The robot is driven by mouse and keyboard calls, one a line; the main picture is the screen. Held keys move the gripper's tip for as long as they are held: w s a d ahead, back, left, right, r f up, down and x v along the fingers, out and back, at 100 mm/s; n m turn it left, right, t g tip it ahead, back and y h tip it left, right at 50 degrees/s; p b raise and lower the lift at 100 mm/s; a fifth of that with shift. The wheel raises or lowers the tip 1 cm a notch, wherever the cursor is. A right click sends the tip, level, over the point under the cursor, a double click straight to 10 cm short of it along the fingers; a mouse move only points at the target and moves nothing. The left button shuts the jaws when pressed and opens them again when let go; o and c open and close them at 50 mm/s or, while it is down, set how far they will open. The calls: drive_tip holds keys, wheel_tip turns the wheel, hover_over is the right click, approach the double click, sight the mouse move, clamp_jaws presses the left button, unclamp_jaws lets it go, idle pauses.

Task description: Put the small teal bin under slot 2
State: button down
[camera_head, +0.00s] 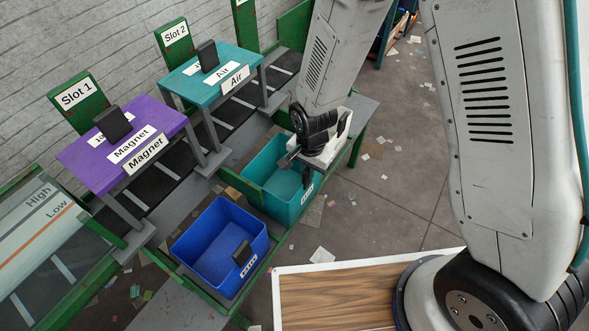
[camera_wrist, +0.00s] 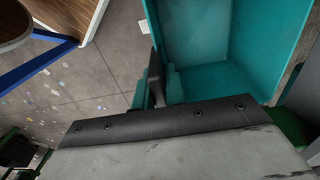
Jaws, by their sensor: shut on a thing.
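The small teal bin (camera_head: 272,203) is open-topped with a white label on its front face, partly hidden behind my gripper and arm. It is at the green-framed ledge, right of the blue bin; I cannot tell whether it rests or hangs slightly above. My gripper (camera_head: 297,168) is shut on the bin's right side. In the wrist view the teal bin (camera_wrist: 225,75) fills the upper right and looks empty, with a dark finger (camera_wrist: 154,78) against its wall. The Slot 2 sign (camera_head: 176,34) stands behind the teal "Air" stand (camera_head: 213,88), up and left of the bin.
A blue bin (camera_head: 212,245) sits on the ledge left of the teal one. The purple "Magnet" stand (camera_head: 95,165) is at Slot 1 (camera_head: 76,93). A High/Low panel (camera_head: 35,225) is at far left. The littered floor (camera_head: 385,200) to the right is open.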

drive_tip(key=shift+w+a, duration=0.35)
drive_tip(key=shift+a, duration=0.15)
drive_tip(key=shift+w+a+f, duration=0.1)
drive_tip(key=shift+a+f, duration=0.1)
drive_tip(key=shift+f, duration=0.4)
drive_tip(key=shift+w+a+f, duration=0.1)
drive_tip(key=shift+a+f, duration=0.05)
drive_tip(key=shift+f, duration=0.4)
drive_tip(key=shift+w+a+f, duration=0.1)
drive_tip(key=shift+a+f, duration=0.1)
drive_tip(key=shift+f, duration=0.5)
drive_tip(key=c, duration=1.5)
unclamp_jaws()
drive_tip(key=shift+o, duration=0.2)
